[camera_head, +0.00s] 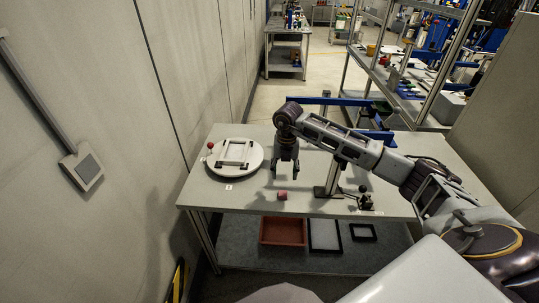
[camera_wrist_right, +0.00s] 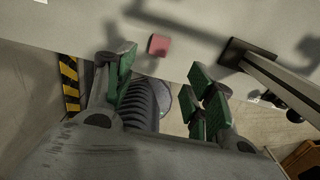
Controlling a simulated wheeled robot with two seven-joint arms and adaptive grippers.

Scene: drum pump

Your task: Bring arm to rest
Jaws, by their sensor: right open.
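My right arm reaches in from the right over the grey table in the head view. My right gripper (camera_head: 285,169) hangs fingers-down above the table, between the round white plate and the stand. In the right wrist view its green-padded fingers (camera_wrist_right: 163,90) are spread apart with nothing between them. A small red-pink cylinder (camera_head: 282,196) lies on the table just in front of the gripper, apart from it; it also shows in the right wrist view (camera_wrist_right: 158,45). My left gripper is in neither view.
The table (camera_head: 240,201) holds a round white plate (camera_head: 217,166) with a frame and a red-knobbed lever (camera_head: 210,146). A red tray (camera_head: 283,231) and dark frames lie on the lower shelf. A wall borders the left.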

